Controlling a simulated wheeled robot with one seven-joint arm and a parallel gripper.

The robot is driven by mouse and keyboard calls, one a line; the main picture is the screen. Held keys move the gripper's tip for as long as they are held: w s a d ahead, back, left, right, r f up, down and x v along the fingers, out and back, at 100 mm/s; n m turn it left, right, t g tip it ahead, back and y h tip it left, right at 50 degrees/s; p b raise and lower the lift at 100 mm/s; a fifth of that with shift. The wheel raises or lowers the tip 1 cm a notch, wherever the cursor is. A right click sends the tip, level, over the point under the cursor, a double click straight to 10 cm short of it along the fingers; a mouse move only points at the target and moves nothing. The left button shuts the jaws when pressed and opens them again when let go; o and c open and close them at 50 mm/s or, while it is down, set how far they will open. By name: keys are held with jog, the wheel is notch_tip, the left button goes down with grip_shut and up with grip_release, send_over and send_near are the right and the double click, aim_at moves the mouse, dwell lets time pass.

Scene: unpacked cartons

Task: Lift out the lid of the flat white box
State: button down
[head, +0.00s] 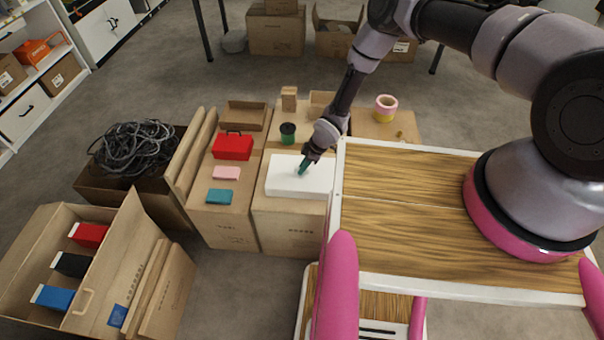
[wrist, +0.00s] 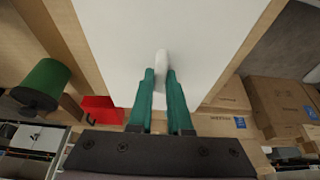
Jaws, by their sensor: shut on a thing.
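The flat white box (head: 283,180) lies on a closed carton in the head view, and its white top fills the upper middle of the wrist view (wrist: 170,30). My gripper (head: 303,168) is over the right part of that top, with its teal fingers pointing down. In the wrist view my gripper (wrist: 161,75) is shut on a small white knob (wrist: 161,60) that stands up from the white lid. I cannot tell whether the lid sits on the box or is raised; the seam between them does not show.
A red case (head: 233,146), a pink block (head: 227,173) and a teal block (head: 219,197) are left of the box. A green spool (head: 288,132) stands behind it. My wooden-topped base edge is close on the right. A pink and yellow tape roll (head: 385,107) is further back.

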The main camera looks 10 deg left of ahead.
notch_tip(320, 180, up, 10)
dwell(0.6)
